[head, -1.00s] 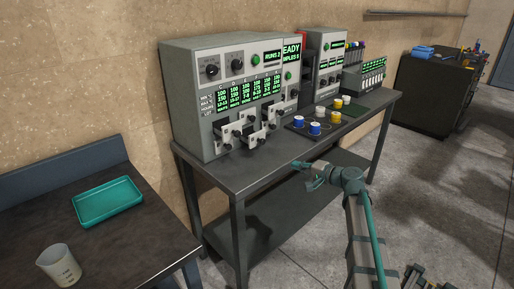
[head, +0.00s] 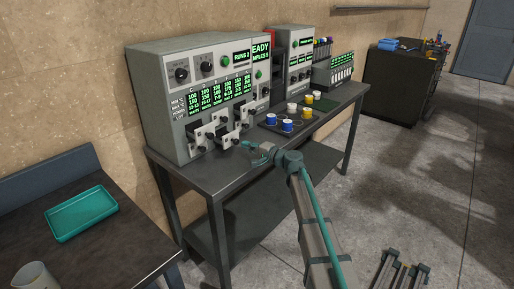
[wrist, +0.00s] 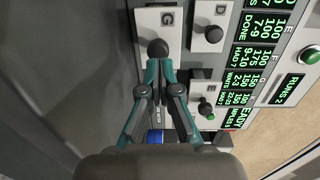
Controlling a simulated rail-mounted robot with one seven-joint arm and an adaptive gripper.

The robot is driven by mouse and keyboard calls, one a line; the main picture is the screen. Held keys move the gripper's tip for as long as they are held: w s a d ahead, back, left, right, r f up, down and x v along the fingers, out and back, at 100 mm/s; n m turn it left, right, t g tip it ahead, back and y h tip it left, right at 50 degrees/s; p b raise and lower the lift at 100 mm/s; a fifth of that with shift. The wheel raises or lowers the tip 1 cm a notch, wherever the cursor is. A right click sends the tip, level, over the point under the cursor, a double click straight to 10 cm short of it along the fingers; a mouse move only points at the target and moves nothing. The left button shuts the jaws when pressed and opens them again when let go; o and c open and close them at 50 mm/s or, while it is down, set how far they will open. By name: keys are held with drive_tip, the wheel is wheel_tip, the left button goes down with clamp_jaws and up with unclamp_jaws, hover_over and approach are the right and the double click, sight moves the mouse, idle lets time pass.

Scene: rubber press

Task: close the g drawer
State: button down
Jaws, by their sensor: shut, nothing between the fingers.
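The G drawer (wrist: 143,28) has a light front with a "G" label and a dark round knob (wrist: 158,48) in the wrist view. It looks larger and nearer than the other drawers, so it appears to stand out from the press. My gripper (wrist: 160,66) is shut and empty, with its fingertips at the knob's lower edge in the picture. I cannot tell whether they touch it. In the head view my gripper (head: 245,145) is just in front of the drawers of the grey press cabinet (head: 150,85).
The D drawer (wrist: 198,18) and E drawer (wrist: 196,88) are beside the G drawer. Blue, white and yellow-topped cups (head: 288,125) stand on the bench to the right of my gripper. A teal tray (head: 80,212) lies on the left table.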

sight(232, 139)
drive_tip(key=shift+x, duration=1.3)
drive_tip(key=b+x, duration=0.3)
drive_tip(key=x, duration=0.3)
drive_tip(key=shift+w, duration=0.15)
drive_tip(key=shift+w+a+r, duration=0.1)
drive_tip(key=shift+w+a, duration=0.05)
drive_tip(key=shift+a, duration=0.1)
drive_tip(key=shift+r, duration=0.2)
